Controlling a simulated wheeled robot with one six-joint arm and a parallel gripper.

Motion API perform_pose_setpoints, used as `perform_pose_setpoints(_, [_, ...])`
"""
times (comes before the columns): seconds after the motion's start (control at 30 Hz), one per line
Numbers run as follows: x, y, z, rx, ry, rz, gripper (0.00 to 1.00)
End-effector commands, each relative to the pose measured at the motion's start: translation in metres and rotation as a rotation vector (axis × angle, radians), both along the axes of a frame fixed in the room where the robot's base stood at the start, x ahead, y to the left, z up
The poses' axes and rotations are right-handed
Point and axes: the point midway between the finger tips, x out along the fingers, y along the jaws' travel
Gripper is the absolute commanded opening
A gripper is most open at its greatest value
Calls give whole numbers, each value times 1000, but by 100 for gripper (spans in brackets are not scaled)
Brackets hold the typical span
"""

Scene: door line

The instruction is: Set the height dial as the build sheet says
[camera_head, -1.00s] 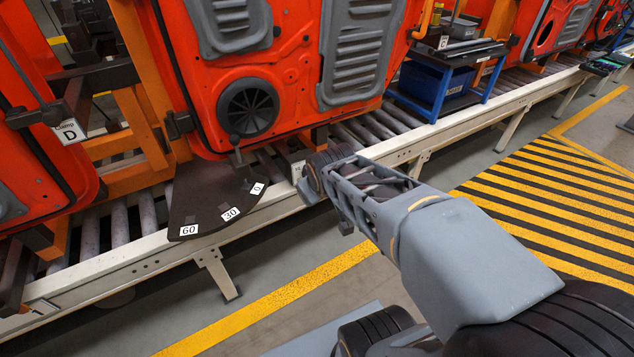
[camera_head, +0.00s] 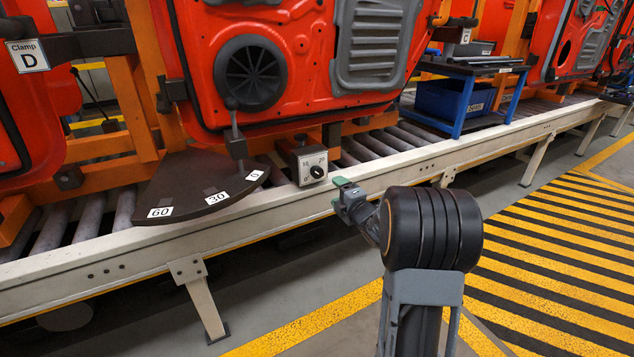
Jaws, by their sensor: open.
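My wrist partly hides the gripper. No readable build sheet is in view.
A dark fan-shaped plate (camera_head: 185,185) marked 60, 30 and 0, with an upright lever (camera_head: 236,140), lies left of the dial. The pale conveyor rail (camera_head: 250,207) runs along the front.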

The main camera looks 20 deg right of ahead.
Motion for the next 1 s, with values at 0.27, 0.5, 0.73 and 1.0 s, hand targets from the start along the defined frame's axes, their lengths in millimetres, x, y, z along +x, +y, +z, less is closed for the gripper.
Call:
perform_pose_setpoints(0.27, [48, 7, -3, -2, -3, 6, 69])
perform_pose_setpoints(0.5, [92, 12, -2, -2, -3, 5, 69])
perform_pose_setpoints(0.73, [119, 14, -1, 0, -2, 3, 69])
perform_pose_setpoints(1.0, [130, 16, -1, 0, -1, 2, 69])
